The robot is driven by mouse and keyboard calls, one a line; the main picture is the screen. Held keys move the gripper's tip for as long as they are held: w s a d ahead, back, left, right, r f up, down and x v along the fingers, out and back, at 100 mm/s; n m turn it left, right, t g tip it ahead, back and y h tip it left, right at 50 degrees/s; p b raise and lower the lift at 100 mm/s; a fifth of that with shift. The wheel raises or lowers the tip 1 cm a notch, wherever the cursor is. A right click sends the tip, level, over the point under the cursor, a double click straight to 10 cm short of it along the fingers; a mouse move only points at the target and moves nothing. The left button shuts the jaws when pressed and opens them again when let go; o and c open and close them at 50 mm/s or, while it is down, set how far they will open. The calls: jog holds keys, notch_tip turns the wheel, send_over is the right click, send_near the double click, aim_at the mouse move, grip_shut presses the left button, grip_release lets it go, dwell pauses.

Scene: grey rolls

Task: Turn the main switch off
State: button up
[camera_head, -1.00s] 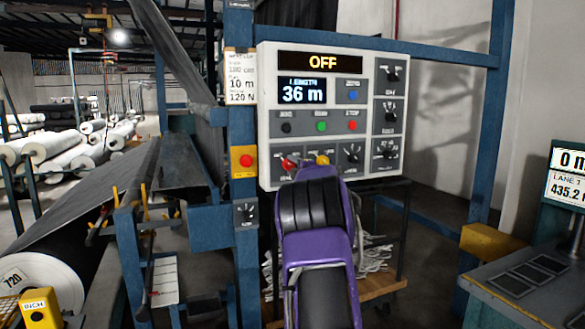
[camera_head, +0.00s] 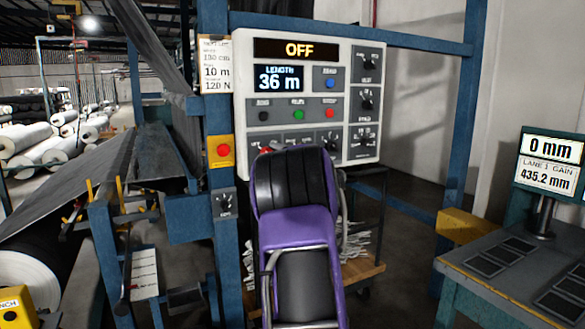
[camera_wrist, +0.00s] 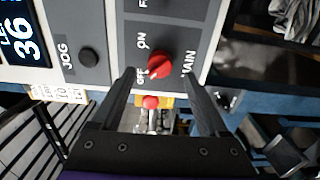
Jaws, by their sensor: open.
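The main switch is a red knob, seen in the wrist view (camera_wrist: 159,63) between the labels ON and OFF, with MAIN beside it. A pale mark on the knob lies toward the OFF side. In the head view the knob (camera_head: 266,150) shows only partly, at the panel's lower left, above my arm. The control panel (camera_head: 228,100) has a top display (camera_head: 299,49) reading OFF. My gripper (camera_wrist: 159,77) is open, its fingers on either side of the knob in the picture. I cannot tell whether they touch it. The head view hides the gripper behind my arm.
A red button on a yellow box (camera_head: 222,151) is on the blue post left of the panel. A black JOG button (camera_wrist: 88,57) sits near the main switch. A small dial (camera_head: 224,203) is lower on the post. A bench (camera_head: 515,265) stands at right.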

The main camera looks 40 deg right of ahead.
jog(key=v, duration=1.3)
jog(key=shift+s, duration=0.15)
jog(key=shift+a, duration=0.1)
